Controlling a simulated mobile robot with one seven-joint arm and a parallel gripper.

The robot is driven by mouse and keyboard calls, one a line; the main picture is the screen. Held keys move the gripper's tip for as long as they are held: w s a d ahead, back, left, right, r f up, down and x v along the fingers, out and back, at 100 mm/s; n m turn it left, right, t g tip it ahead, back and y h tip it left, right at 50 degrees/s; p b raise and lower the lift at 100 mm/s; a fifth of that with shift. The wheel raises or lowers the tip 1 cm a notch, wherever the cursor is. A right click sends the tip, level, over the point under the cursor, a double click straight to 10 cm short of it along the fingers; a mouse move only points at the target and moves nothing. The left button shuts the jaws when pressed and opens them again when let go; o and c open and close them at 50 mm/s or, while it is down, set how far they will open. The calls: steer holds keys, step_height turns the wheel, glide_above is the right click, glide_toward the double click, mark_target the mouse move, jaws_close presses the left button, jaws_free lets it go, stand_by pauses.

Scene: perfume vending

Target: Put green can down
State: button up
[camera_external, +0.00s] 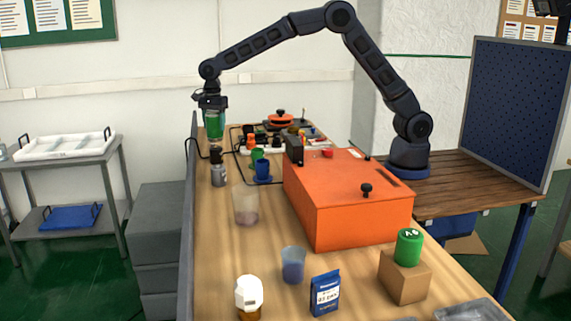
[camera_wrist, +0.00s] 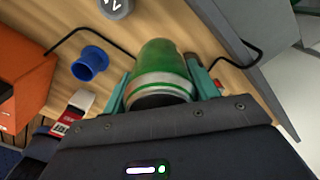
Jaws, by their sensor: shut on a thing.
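The green can (camera_external: 214,125) is held at the far left end of the table in the external view. In the wrist view the green can (camera_wrist: 163,68) sits between the two teal fingers, its silver rim toward the wrist. My gripper (camera_external: 211,112) is shut on it; it also shows in the wrist view (camera_wrist: 163,82). The can appears upright and above the wooden table (camera_external: 217,262). I cannot tell exactly how high it is.
A grey bottle (camera_external: 218,170) stands just in front of the can. The orange box (camera_external: 342,213) fills the table's middle. Another green can (camera_external: 409,248) stands on a cardboard box (camera_external: 404,279).

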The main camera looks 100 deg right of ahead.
step_height(320, 180, down, 13)
steer(key=shift+f, duration=0.2)
stand_by(0.4)
steer(key=shift+f, duration=0.1)
steer(key=o, duration=1.2)
